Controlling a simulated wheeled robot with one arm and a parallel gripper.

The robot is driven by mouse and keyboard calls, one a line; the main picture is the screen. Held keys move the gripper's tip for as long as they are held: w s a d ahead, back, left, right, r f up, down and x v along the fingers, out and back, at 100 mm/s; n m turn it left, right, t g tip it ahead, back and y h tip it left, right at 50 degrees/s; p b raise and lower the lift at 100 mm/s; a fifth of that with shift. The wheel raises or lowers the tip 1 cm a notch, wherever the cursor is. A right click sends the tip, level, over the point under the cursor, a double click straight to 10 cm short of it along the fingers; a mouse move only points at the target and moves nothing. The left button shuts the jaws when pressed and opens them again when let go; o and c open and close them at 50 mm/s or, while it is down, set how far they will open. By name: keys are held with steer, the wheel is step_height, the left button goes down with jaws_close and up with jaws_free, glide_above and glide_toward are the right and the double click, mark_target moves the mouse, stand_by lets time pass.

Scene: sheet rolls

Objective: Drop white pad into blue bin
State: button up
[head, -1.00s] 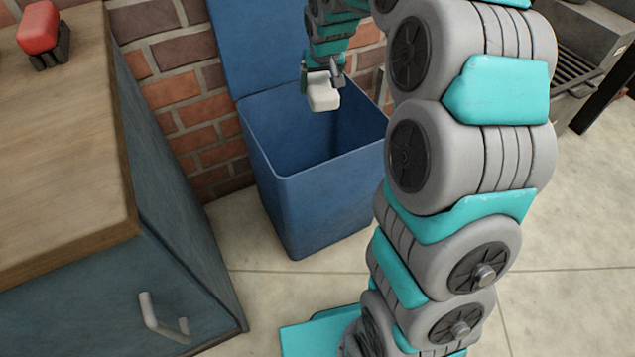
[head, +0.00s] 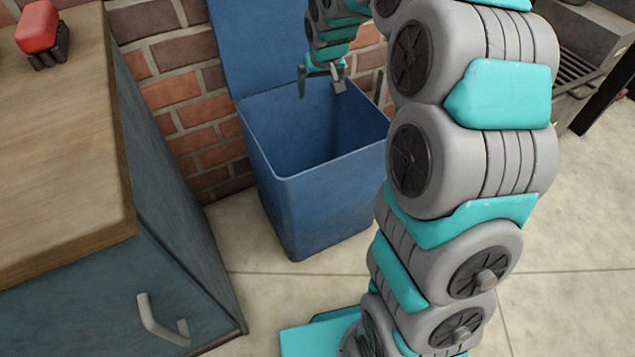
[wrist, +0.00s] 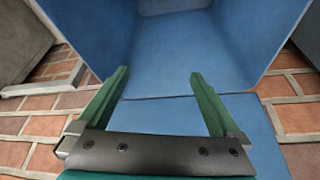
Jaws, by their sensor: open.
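The blue bin (head: 315,215) stands on the floor against the brick wall with its lid up; its blue inside also shows in the wrist view (wrist: 175,50). My gripper (head: 320,88) is over the back part of the bin opening. Its two green fingers are spread apart with nothing between them, as the wrist view (wrist: 160,74) also shows. The white pad is not visible in either view now. The lower front inside of the bin is hidden from the head view.
A wooden-topped cabinet (head: 70,150) with a handle stands at the left. A red-topped object (head: 38,30) rests on it. The brick wall (head: 190,95) is close behind the bin. A grey appliance (head: 590,40) is at the upper right. Pale floor is clear in front.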

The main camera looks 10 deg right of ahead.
steer(key=v, duration=0.7)
